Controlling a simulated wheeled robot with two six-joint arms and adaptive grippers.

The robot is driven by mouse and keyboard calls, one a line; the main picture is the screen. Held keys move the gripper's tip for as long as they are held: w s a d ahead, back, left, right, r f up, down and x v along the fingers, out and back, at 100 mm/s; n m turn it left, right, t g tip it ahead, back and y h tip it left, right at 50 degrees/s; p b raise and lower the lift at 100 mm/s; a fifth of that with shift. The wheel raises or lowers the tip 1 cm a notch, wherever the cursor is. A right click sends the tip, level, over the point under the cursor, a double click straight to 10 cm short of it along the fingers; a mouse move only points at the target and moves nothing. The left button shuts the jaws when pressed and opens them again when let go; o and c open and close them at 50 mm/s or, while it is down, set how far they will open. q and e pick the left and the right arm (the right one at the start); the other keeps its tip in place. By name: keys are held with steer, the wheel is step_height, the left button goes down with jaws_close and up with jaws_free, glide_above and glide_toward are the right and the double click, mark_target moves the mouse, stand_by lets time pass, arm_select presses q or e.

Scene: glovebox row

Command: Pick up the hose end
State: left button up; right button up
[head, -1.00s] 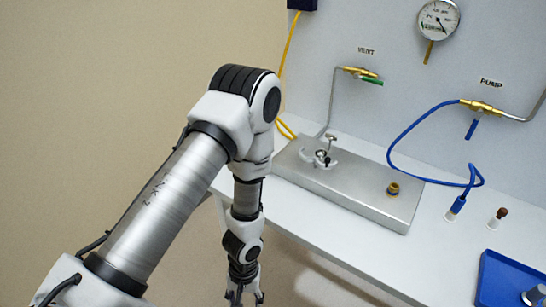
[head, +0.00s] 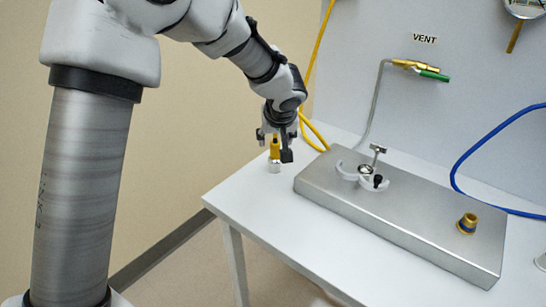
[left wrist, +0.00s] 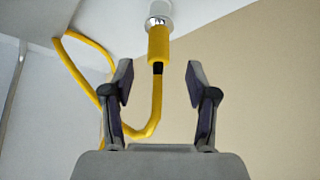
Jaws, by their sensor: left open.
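The yellow hose end (head: 275,148) stands upright on a small pale holder (head: 275,167) at the far left corner of the table. In the left wrist view the yellow hose end (left wrist: 158,44) has a metal collar at the holder and a black part on its hose side. My left gripper (head: 275,146) is open at the hose end. In the left wrist view the fingers of my left gripper (left wrist: 158,78) are apart on either side, with visible gaps. The fingertips are level with the black part, and the thicker yellow part lies just beyond them. My right gripper is out of view.
A metal plate (head: 415,222) with a clamp (head: 362,176) and a brass fitting (head: 467,223) lies right of the gripper. The yellow hose (head: 318,75) runs up the back panel. A blue hose (head: 490,135) hangs at right. The table's front left is clear.

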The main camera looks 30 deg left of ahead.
mark_target(276, 145)
arm_select(q)
steer(key=shift+s+d+f, duration=0.1)
steer(key=shift+s+d, duration=0.05)
steer(key=shift+f, duration=0.15)
steer(key=x, duration=0.3)
steer(key=p+x, duration=0.1)
steer(key=x, duration=0.2)
steer(key=shift+w, duration=0.35)
steer(key=shift+s+r, duration=0.2)
steer(key=shift+r, duration=0.15)
jaws_close()
